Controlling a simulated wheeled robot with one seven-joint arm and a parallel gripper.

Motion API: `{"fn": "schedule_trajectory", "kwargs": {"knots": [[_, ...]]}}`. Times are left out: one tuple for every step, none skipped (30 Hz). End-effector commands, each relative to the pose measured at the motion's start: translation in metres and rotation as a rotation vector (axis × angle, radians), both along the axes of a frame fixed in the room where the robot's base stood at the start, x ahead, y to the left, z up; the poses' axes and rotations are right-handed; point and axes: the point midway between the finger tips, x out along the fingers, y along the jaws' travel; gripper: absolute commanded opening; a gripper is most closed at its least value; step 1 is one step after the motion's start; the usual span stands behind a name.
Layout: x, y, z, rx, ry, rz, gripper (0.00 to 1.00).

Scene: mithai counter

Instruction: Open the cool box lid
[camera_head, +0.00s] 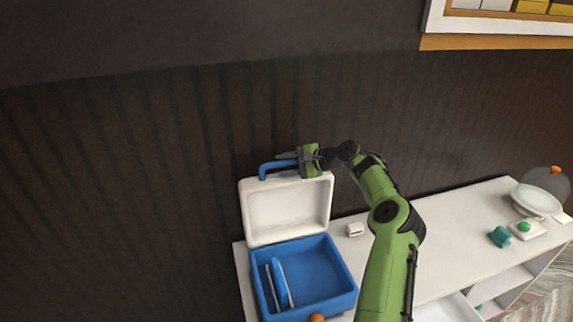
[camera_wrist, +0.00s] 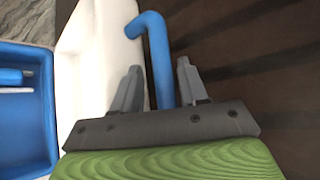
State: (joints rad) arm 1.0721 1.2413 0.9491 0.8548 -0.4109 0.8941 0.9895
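The cool box is a blue open-topped box (camera_head: 314,278) with a white lid (camera_head: 287,213). The lid stands raised, roughly upright, at the box's back edge, and the blue interior is exposed. A blue handle (camera_head: 272,169) is on the lid's upper edge; it also shows in the wrist view (camera_wrist: 158,50). My gripper (camera_head: 286,159) is at the handle. In the wrist view my gripper's two fingers (camera_wrist: 160,85) stand apart, one on each side of the handle, with narrow gaps seen beside it. The white lid is left of the fingers there.
Inside the box is a blue and white item (camera_head: 279,283). An orange ball (camera_head: 317,317) is at its front edge. On the white counter (camera_head: 452,220) are a small white block (camera_head: 355,229), a teal item (camera_head: 500,237) and a white bowl (camera_head: 537,200). A dark wall rises behind.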

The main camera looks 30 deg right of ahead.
Motion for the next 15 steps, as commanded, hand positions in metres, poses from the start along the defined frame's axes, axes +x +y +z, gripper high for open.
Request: {"fn": "schedule_trajectory", "kwargs": {"knots": [[0.000, 0.000, -0.001, 0.001, 0.003, 0.001, 0.46], [0.000, 0.000, -0.001, 0.000, 0.004, 0.000, 0.46], [0.000, 0.000, -0.001, 0.000, 0.002, 0.000, 0.46], [0.000, 0.000, -0.001, 0.000, 0.002, 0.000, 0.46], [0.000, 0.000, -0.001, 0.000, 0.002, 0.000, 0.46], [-0.001, 0.000, 0.000, 0.000, 0.001, 0.000, 0.46], [-0.002, -0.001, 0.000, -0.001, 0.001, 0.000, 0.46], [-0.003, -0.003, 0.001, -0.001, 0.000, -0.001, 0.46], [-0.007, -0.006, 0.003, -0.001, -0.001, -0.002, 0.46], [-0.011, -0.009, 0.005, 0.000, -0.001, -0.002, 0.46], [-0.016, -0.012, 0.007, -0.001, -0.002, -0.004, 0.46], [-0.024, -0.018, 0.011, -0.002, -0.002, -0.005, 0.46], [-0.030, -0.022, 0.014, -0.002, -0.003, -0.005, 0.46], [-0.037, -0.027, 0.017, -0.002, -0.002, -0.005, 0.46], [-0.046, -0.033, 0.022, -0.001, -0.003, -0.006, 0.46]]}}
